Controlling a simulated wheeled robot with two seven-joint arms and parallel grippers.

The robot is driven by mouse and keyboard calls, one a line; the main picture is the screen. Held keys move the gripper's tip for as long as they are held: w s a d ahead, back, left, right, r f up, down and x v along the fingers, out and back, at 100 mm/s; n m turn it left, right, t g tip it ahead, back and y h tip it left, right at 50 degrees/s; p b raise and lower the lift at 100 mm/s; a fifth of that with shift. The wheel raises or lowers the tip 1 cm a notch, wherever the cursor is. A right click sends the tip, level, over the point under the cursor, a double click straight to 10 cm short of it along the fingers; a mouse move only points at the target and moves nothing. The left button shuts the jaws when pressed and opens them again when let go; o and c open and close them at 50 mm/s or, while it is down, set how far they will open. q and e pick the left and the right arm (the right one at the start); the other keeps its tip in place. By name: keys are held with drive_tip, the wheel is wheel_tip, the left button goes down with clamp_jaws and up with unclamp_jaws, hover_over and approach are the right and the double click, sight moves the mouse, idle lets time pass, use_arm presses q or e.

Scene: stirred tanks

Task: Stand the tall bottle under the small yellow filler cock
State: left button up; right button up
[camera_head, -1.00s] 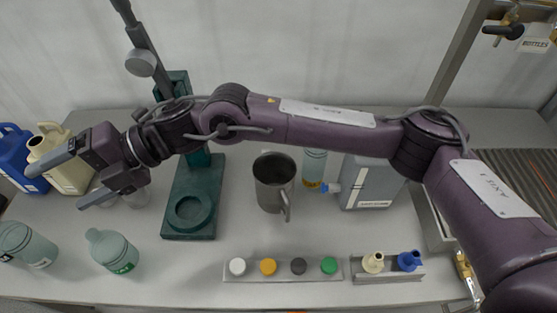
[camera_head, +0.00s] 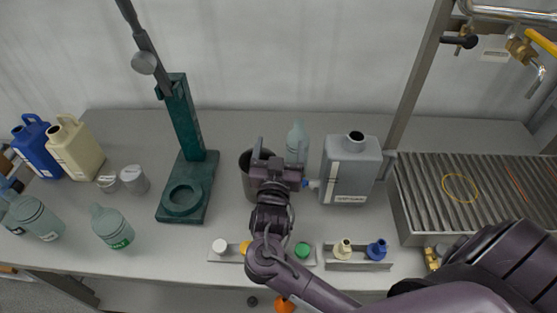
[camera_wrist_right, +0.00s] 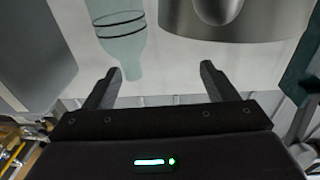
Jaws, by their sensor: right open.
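A slim pale-green bottle (camera_head: 297,143) stands at the back of the bench, its lower part hidden behind my right gripper (camera_head: 280,154). In the right wrist view a translucent bottle with two dark bands (camera_wrist_right: 122,30) shows ahead of the left finger. My right gripper is open, with nothing between its fingers (camera_wrist_right: 160,74); I cannot tell its exact gap to the bottle. A cock with a yellow lever (camera_head: 541,41) hangs from the pipework at the upper right, above the slatted grating. My left gripper is out of view.
A steel jug (camera_head: 247,180) stands just left of the gripper, and a grey canister (camera_head: 351,172) to its right. The green stand (camera_head: 185,140), caps and other bottles (camera_head: 112,228) are further out. The slatted grating (camera_head: 430,190) is mostly clear, with a yellow ring on it.

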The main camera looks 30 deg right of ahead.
sight(297, 148)
drive_tip(key=shift+s+d+f+m+g+h, duration=0.15)
drive_tip(key=shift+s+d+f+g, duration=0.15)
drive_tip(key=shift+s+d+f, duration=0.25)
drive_tip(key=shift+s+d+f+m+g+h, duration=0.15)
drive_tip(key=shift+s+d+f+g, duration=0.2)
drive_tip(key=shift+f, duration=0.25)
drive_tip(key=shift+d+f, duration=0.15)
drive_tip(key=shift+d, duration=0.25)
drive_tip(key=p+x, duration=0.1)
drive_tip(key=x, duration=0.2)
drive_tip(key=shift+s+d+f+g, duration=0.1)
drive_tip(key=shift+s+d+g, duration=0.1)
drive_tip(key=shift+d+g, duration=0.05)
drive_tip(key=p+x, duration=0.1)
drive_tip(key=x, duration=0.4)
drive_tip(key=shift+a, duration=0.1)
drive_tip(key=shift+w, duration=0.2)
drive_tip(key=shift+s, duration=0.1)
drive_tip(key=shift+c, duration=1)
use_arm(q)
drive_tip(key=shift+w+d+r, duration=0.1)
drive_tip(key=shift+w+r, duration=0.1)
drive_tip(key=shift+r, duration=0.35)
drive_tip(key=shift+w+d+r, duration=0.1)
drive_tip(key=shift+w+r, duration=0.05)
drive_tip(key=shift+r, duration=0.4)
use_arm(e)
drive_tip(key=c, duration=1.2)
